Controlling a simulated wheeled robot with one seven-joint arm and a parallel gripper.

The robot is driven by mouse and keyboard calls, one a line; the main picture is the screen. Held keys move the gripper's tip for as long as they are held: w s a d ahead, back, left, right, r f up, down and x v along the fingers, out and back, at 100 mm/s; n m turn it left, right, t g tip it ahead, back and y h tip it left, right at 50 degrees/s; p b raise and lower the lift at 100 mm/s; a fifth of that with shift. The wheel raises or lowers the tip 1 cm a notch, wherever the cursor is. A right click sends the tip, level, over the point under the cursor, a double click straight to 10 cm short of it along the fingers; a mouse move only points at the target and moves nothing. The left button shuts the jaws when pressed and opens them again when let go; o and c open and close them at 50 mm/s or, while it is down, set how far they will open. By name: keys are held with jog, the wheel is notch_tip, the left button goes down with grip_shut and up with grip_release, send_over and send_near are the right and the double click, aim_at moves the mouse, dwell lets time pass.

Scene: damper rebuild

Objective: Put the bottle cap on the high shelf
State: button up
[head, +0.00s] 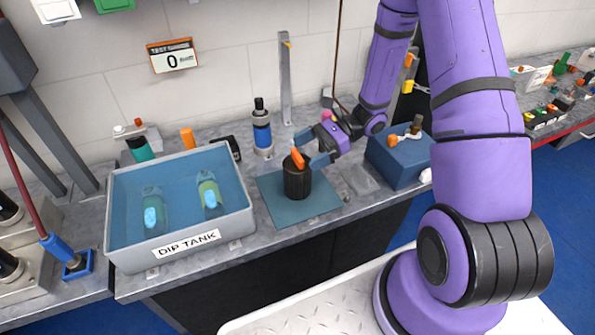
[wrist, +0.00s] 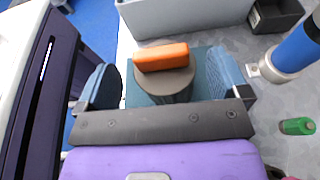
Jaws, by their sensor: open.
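A dark ribbed cylinder (head: 297,183) with an orange bar (head: 298,158) across its top stands upright on a teal mat (head: 270,208). I cannot tell whether this is the bottle cap; nothing else is plainly one. My gripper (head: 315,150) is open beside the cylinder's top, reaching from the right. In the wrist view, the orange bar (wrist: 162,57) and the cylinder's round top (wrist: 165,80) lie between the blue fingers, with a gap on each side. The high shelf is not clearly identifiable.
A blue dip tank (head: 190,240) holding two submerged bottles stands left of the mat. A blue-and-black bottle (head: 262,130) stands behind the mat. A blue box (head: 400,158) with small parts on top is at the right. White (head: 55,10) and green (head: 113,4) boxes are high at the left.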

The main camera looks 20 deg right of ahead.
aim_at(298, 154)
jog(key=shift+x, duration=1.75)
jog(key=c, duration=1.7)
jog(key=shift+r, duration=0.1)
